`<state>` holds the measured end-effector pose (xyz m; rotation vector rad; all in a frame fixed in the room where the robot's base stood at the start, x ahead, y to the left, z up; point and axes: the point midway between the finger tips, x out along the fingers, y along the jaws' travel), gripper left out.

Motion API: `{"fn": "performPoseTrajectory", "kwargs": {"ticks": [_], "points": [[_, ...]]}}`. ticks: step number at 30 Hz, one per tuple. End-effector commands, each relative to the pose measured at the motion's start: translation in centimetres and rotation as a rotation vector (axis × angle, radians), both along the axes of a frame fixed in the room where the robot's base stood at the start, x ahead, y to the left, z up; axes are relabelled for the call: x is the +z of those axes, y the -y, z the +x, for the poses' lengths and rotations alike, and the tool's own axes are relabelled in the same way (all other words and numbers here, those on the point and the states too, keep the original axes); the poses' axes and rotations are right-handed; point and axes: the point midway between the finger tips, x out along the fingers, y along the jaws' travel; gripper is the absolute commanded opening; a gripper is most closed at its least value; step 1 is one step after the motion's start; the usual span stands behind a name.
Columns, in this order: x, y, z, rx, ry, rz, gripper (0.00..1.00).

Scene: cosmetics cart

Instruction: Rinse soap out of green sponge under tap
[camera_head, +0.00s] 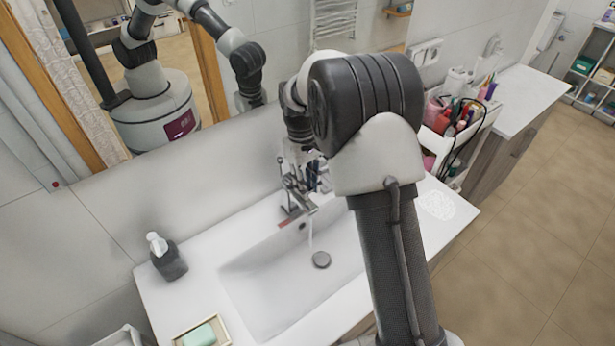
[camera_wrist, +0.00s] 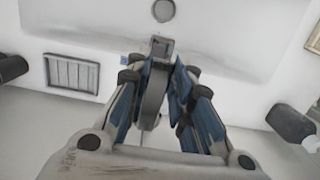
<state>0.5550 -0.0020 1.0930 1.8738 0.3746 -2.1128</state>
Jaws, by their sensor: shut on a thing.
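A pale green block (camera_head: 200,336), which looks like the sponge, lies in a cream dish (camera_head: 180,328) at the front left of the sink counter. The metal tap (camera_head: 293,207) stands at the back of the white basin (camera_head: 262,292), and a thin water stream (camera_head: 310,232) falls from it towards the drain (camera_head: 321,260). My gripper (camera_head: 314,176) is at the tap, partly hidden by my arm. In the wrist view, my gripper's fingers (camera_wrist: 166,85) close around the tap's upright grey part (camera_wrist: 154,100), seemingly its handle. The spout end (camera_wrist: 160,46) points to the basin.
A dark soap bottle (camera_head: 169,262) with a white pump stands on the counter's left; it also shows in the wrist view (camera_wrist: 291,124). A mirror (camera_head: 185,95) is behind the sink. A cart of cosmetics (camera_head: 462,128) is at the right, beyond my arm.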

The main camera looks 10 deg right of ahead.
Motion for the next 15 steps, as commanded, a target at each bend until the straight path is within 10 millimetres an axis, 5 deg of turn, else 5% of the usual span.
{"fn": "performPoseTrajectory", "kwargs": {"ticks": [15], "points": [[0.51, -0.11, 0.33, -0.001, -0.048, -0.022, 0.0]]}}
